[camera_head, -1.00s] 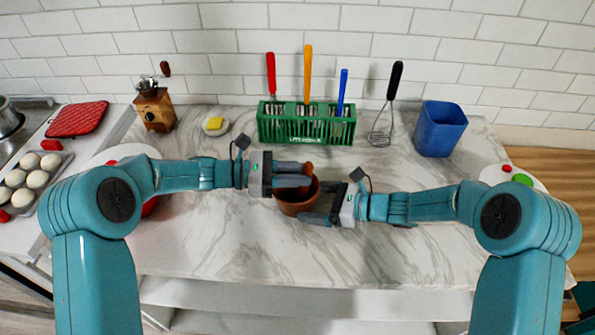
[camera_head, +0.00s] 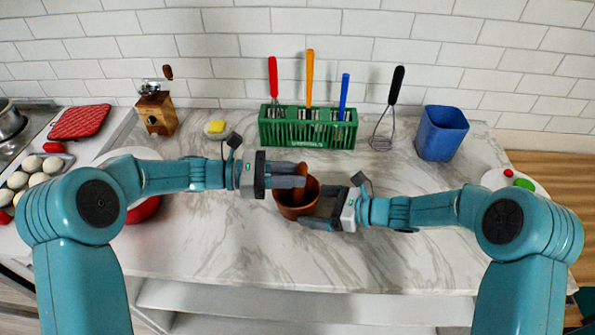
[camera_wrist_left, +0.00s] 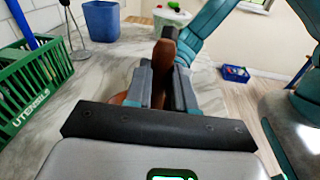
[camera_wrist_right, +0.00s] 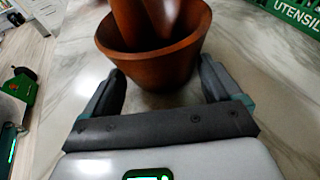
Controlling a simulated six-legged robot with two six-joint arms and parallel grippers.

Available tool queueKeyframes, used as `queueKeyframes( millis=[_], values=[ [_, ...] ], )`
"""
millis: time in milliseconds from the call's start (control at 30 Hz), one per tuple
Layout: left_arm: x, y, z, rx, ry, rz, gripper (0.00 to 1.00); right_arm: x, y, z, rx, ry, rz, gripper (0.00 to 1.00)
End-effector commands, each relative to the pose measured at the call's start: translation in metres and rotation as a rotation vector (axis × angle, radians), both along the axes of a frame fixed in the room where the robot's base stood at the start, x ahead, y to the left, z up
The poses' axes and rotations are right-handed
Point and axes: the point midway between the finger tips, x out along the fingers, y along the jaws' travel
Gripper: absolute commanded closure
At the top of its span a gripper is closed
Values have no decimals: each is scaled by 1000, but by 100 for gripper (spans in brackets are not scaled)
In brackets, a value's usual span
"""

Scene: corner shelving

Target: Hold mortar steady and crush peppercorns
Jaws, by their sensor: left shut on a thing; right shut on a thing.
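The brown wooden mortar (camera_head: 294,211) stands on the marble counter in the middle of the head view. My right gripper (camera_head: 322,206) is shut on it from the right, its fingers on either side of the bowl low down. The mortar (camera_wrist_right: 165,70) also shows between those fingers in the right wrist view. The wooden pestle (camera_head: 302,170) stands in the mortar, its lower end inside the bowl. My left gripper (camera_head: 300,176) is shut on the pestle's upper part, just above the rim. The left wrist view shows the pestle (camera_wrist_left: 168,52) between the fingers. No peppercorns can be made out.
Behind the mortar is a green utensil basket (camera_head: 300,131). A whisk (camera_head: 384,130) and blue bin (camera_head: 441,132) stand right of it. A wooden grinder (camera_head: 157,112) and a dish with yellow food (camera_head: 216,127) are left. The front counter is clear.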

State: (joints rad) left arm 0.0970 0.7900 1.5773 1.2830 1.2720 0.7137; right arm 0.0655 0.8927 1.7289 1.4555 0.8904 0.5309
Motion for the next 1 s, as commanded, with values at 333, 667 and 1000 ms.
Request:
queueKeyframes(
  millis=[333, 667, 1000],
  values=[
    [-1, 1, 0, 0, 0, 0, 100, 0, 0, 1, 2, -2, 0, 26],
    [-1, 2, -8, 0, 1, 0, 100, 0, 0, 1, 2, -2, 0, 26],
    [-1, 1, -21, 0, 1, 0, 100, 0, 0, 1, 2, -2, 0, 26]
  ],
)
